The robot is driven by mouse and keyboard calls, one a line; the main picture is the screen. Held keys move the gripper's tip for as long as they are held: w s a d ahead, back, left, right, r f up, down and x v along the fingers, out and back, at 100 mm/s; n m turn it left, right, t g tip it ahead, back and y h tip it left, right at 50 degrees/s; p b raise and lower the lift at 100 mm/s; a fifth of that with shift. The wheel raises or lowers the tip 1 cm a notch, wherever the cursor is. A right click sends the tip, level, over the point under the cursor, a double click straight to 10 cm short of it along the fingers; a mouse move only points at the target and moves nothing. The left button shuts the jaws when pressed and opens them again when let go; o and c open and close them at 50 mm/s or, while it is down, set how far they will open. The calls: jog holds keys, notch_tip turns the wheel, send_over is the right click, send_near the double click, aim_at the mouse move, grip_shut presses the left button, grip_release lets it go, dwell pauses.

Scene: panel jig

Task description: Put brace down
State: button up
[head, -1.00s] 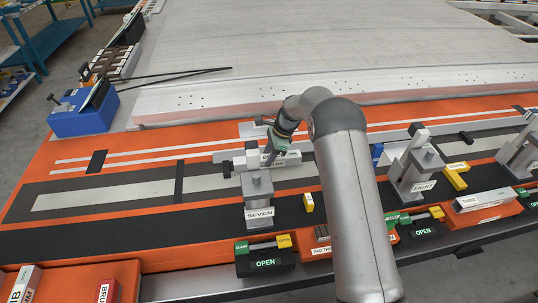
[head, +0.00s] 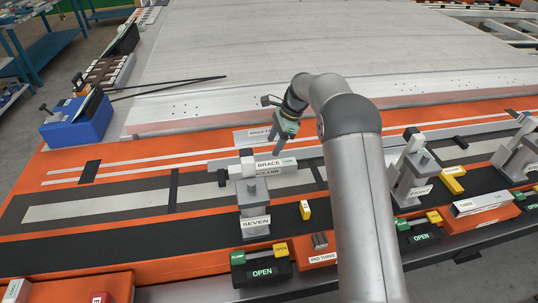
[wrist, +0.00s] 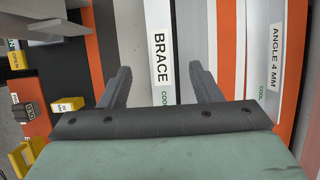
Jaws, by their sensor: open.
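The brace (head: 268,163) is a pale bar with a BRACE label, lying just behind the grey clamp marked SEVEN (head: 253,208). A second label sits just below it, partly hidden. In the wrist view the brace (wrist: 160,45) is a white strip running between and beyond my fingers. My gripper (head: 277,150) is open and empty, just above the brace in the head view. In the wrist view its two fingers (wrist: 160,82) stand apart on either side of the strip, with gaps to it. The brace's ends are not clear.
A strip labelled ANGLE 4 MM (wrist: 274,60) lies beside the brace. A yellow block (head: 305,209) sits right of clamp SEVEN. Clamp EIGHT (head: 412,175) stands farther right. A green-and-yellow OPEN switch (head: 261,265) is at the front edge. The large pale panel (head: 300,60) lies behind.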

jog(key=s+d+r+n+h, duration=0.1)
jog(key=s+d+r+n, duration=0.4)
jog(key=s, duration=0.4)
jog(key=s+d+r+n+h, duration=0.15)
jog(key=s+d+r, duration=0.25)
jog(key=s+r, duration=0.45)
jog(key=s+d+f+n, duration=0.2)
jog(key=s+n, duration=0.1)
jog(key=s, duration=0.5)
jog(key=s+d+f+n+t+h, duration=0.1)
jog(key=s+d+f+n, duration=0.1)
jog(key=s, duration=0.6)
jog(key=s+d+f+n, duration=0.2)
jog(key=s+n, duration=0.2)
jog(key=s, duration=0.4)
jog(key=shift+t+h, duration=0.3)
jog(key=shift+h, duration=0.05)
